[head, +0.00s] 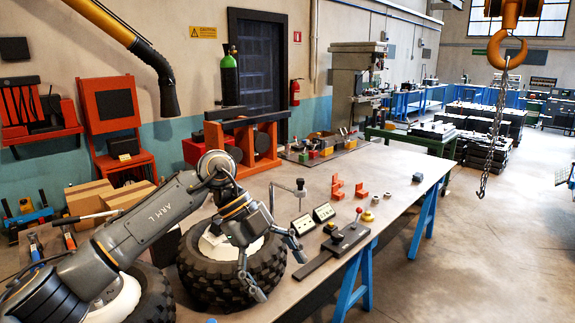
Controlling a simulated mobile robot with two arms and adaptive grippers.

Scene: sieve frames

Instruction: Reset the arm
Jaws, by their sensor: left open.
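My left arm, marked "ARM L" (160,217), comes in from the lower left of the head view and is bent at a raised elbow. Its forearm slopes down to the right. My left gripper (279,276) hangs low near the front edge of the workbench (395,185), fingers pointing down and spread apart. Nothing shows between the fingers. A dark fixture with a red-knobbed lever (345,238) lies just right of the gripper, apart from it. My right arm and gripper do not show.
Small boxes with pale tops (323,212), orange angle blocks (337,188) and a thin stand (300,187) are on the bench. A chain hook (507,50) hangs at the upper right. The bench's right part is mostly clear.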

